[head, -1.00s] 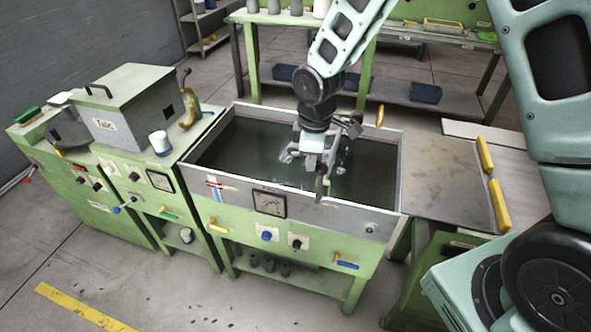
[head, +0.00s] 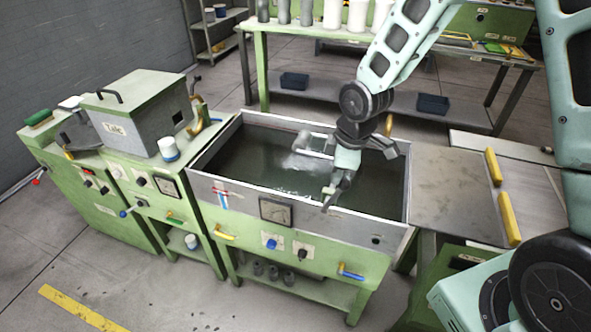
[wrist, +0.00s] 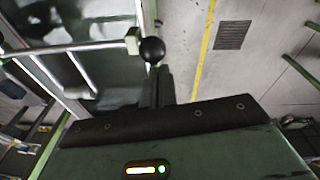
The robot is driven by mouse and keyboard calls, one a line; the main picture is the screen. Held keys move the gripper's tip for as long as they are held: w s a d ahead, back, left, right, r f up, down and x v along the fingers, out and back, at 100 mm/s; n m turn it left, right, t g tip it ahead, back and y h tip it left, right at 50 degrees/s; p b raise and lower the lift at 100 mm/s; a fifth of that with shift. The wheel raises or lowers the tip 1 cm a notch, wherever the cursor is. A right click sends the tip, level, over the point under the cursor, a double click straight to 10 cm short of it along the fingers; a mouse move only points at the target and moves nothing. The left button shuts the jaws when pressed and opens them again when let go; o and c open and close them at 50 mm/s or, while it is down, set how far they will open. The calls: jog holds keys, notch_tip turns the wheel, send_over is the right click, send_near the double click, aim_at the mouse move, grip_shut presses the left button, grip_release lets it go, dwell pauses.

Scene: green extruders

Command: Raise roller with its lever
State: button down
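The green-fronted tank (head: 300,208) holds dark liquid. The pale roller (head: 315,142) shows above its liquid, with white foam beneath it. My gripper (head: 328,198) reaches down over the tank near its front right wall. In the wrist view a black ball knob (wrist: 152,51), seemingly the lever's end, sits right at my dark fingertips (wrist: 157,75). The fingers are close together and seem shut on the lever just below the knob; the stem between them is hidden. A pale bar (wrist: 75,47) runs left from a small green block beside the knob.
A green cabinet (head: 135,108) with a grey box stands left of the tank. A flat metal plate (head: 450,185) with yellow handles (head: 508,215) lies to the right. A back table (head: 290,32) holds grey and white cylinders. Floor is clear at front left.

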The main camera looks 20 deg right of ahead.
jog(key=shift+s+d+f, duration=0.2)
jog(key=shift+s+d, duration=0.15)
jog(key=shift+d, duration=0.1)
notch_tip(320, 180, up, 12)
jog(key=a, duration=0.1)
jog(key=shift+s+a, duration=0.15)
jog(key=shift+a, duration=0.05)
dwell(0.6)
jog(key=s+a+f+m+b, duration=0.2)
jog(key=s+a+f+b, duration=0.2)
jog(key=s, duration=0.7)
jog(key=s+a+f+m+g+b, duration=0.1)
jog(key=s+a+f+m+b, duration=0.1)
jog(key=s+a+b, duration=0.4)
jog(key=s+a+f, duration=0.1)
jog(key=s, duration=0.4)
jog(key=shift+s+a+f+m+h, duration=0.15)
jog(key=shift+s+f+m+h, duration=0.15)
jog(key=shift+f+m, duration=0.1)
jog(key=shift+w, duration=0.1)
